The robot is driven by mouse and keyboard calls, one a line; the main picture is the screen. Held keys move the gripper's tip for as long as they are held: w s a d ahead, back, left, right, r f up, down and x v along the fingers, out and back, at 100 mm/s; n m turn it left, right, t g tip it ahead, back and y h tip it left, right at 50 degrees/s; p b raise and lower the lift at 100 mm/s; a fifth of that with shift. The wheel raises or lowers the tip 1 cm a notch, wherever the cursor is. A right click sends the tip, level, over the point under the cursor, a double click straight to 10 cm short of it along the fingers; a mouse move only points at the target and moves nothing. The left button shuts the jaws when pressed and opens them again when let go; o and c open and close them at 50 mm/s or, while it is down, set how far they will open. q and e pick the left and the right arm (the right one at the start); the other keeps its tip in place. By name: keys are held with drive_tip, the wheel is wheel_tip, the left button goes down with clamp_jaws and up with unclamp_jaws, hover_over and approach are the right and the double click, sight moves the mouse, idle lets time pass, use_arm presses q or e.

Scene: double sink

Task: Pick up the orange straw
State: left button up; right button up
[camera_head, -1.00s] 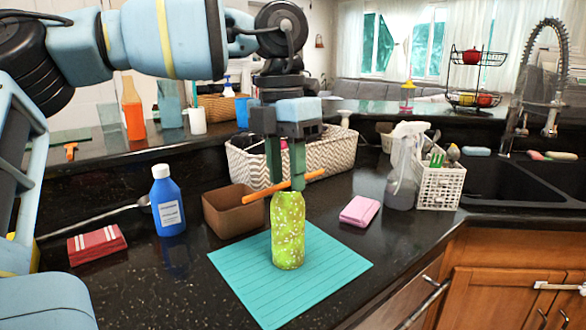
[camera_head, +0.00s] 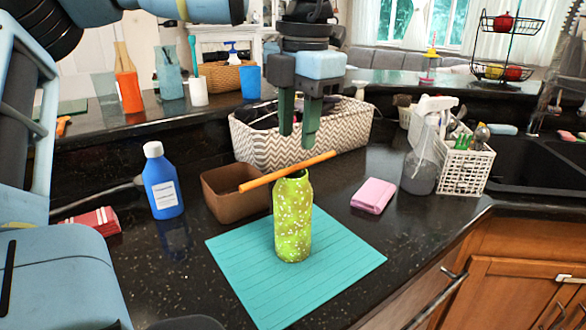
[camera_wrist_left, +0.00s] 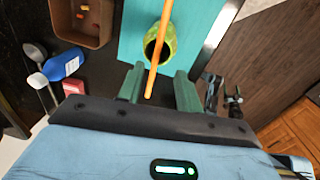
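The orange straw (camera_head: 262,181) lies slanted across the mouth of a speckled green bottle (camera_head: 293,220), which stands upright on a teal mat (camera_head: 340,262). My left gripper (camera_head: 298,139) is above the bottle, pointing down, its two green fingers apart and empty. The fingertips are a little above the straw, without visible contact. In the left wrist view the straw (camera_wrist_left: 164,25) crosses the bottle mouth (camera_wrist_left: 168,42), and its near end runs between the open fingers (camera_wrist_left: 160,78). My right gripper is not in view.
A brown box (camera_head: 222,204) and a blue bottle (camera_head: 161,182) stand left of the mat. A patterned basket (camera_head: 345,130) is behind. A pink sponge (camera_head: 373,195), spray bottle (camera_head: 422,165) and white caddy (camera_head: 466,172) are right, before the sink (camera_head: 535,170).

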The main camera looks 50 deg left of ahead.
sight(294, 166)
use_arm(q)
drive_tip(key=shift+w+a+f, duration=0.1)
drive_tip(key=shift+a+f, duration=0.1)
drive_tip(key=shift+f, duration=0.65)
drive_tip(key=shift+a+f, duration=0.15)
drive_tip(key=shift+f, duration=0.75)
drive_tip(key=shift+w+a+f, duration=0.1)
drive_tip(key=shift+a+f, duration=0.1)
drive_tip(key=shift+f, duration=0.65)
drive_tip(key=shift+s, duration=0.1)
clamp_jaws()
